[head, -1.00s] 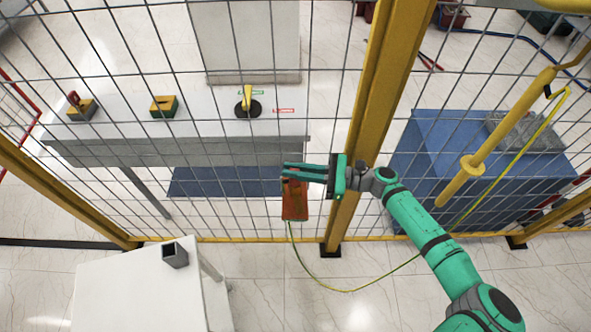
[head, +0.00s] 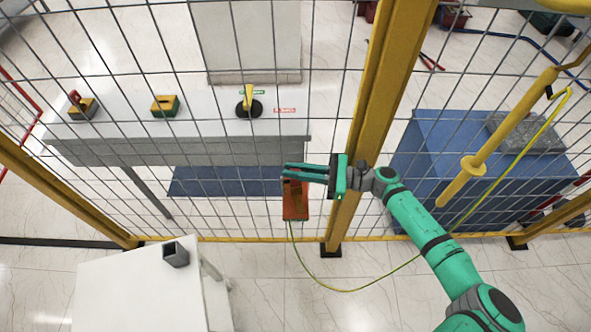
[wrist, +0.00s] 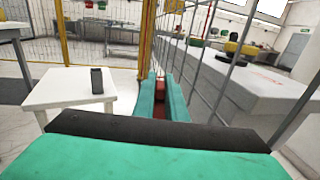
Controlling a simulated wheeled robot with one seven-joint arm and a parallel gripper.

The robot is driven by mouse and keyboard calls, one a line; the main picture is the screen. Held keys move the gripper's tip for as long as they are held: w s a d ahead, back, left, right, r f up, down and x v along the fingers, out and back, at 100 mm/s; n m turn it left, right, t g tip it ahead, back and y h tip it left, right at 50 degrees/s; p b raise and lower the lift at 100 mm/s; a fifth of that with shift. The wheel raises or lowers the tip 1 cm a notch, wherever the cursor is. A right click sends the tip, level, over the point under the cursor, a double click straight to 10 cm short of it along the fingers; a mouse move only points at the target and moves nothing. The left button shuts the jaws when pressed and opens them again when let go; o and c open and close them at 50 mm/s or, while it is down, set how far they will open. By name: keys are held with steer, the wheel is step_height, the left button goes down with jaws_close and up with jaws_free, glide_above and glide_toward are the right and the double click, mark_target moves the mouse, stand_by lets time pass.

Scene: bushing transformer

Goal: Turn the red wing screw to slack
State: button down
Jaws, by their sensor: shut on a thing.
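An orange-red clamp (head: 295,203) hangs at the mesh fence, with a yellow-green cable running from its lower end. My gripper (head: 284,172) is at the clamp's upper end, with its teal fingers pointing left in the head view. In the wrist view my gripper (wrist: 160,90) is shut on a small red piece, which I take to be the red wing screw (wrist: 160,86). The fingers hide most of the screw, so its turned angle cannot be told.
The yellow fence post (head: 352,150) stands close behind my gripper, and wire mesh spans both sides. A white table (head: 130,290) with a dark grey holder (head: 175,254) stands at the lower left. A bench (head: 210,128) and a blue cabinet (head: 430,160) stand beyond the fence.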

steer(key=shift+w, duration=0.1)
steer(key=c, duration=1.8)
jaws_free()
steer(key=shift+d, duration=0.1)
steer(key=s+d, duration=0.2)
steer(key=d, duration=0.8)
steer(key=shift+d, duration=0.2)
